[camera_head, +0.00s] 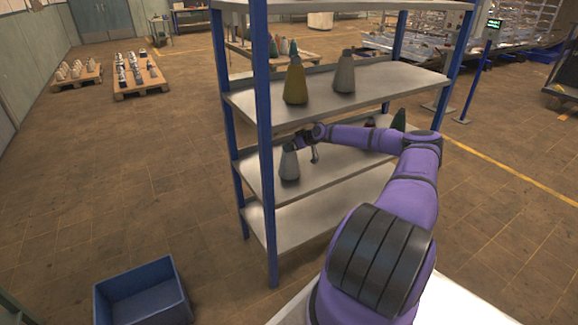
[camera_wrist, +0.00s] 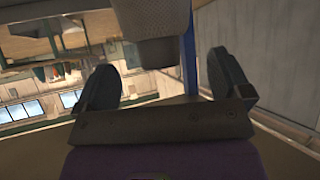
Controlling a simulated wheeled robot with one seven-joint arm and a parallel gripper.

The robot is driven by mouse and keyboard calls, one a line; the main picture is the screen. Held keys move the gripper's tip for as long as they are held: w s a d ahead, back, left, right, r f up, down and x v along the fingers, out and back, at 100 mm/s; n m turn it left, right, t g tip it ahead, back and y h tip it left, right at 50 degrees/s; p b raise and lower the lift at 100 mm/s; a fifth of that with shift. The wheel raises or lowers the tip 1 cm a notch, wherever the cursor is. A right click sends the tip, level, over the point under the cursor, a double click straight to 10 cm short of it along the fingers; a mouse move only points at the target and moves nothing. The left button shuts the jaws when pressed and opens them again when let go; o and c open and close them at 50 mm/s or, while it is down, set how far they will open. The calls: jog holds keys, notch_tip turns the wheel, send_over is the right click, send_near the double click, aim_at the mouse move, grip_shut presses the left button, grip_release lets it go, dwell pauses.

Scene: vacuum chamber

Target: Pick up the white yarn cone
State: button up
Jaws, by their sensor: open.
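A pale grey-white yarn cone (camera_head: 289,164) stands upright on the middle shelf (camera_head: 325,172), near its left end. In the wrist view a pale, textured cone (camera_wrist: 150,16) with a darker narrow end shows upside down between and beyond the fingers. My gripper (camera_head: 305,149) is beside the cone's top in the head view. It is open and empty, with the two fingers apart in the wrist view (camera_wrist: 162,68). I cannot tell whether a finger touches the cone.
A yellow cone (camera_head: 296,84) stands on the upper shelf (camera_head: 375,78), above my gripper. A blue post (camera_head: 265,150) rises at the rack's near left corner. A dark green cone (camera_head: 399,120) is farther right on the middle shelf. A blue bin (camera_head: 142,296) is on the floor.

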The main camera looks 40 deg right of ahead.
jog(key=x, duration=0.3)
jog(key=c, duration=1.6)
jog(key=shift+r, duration=0.2)
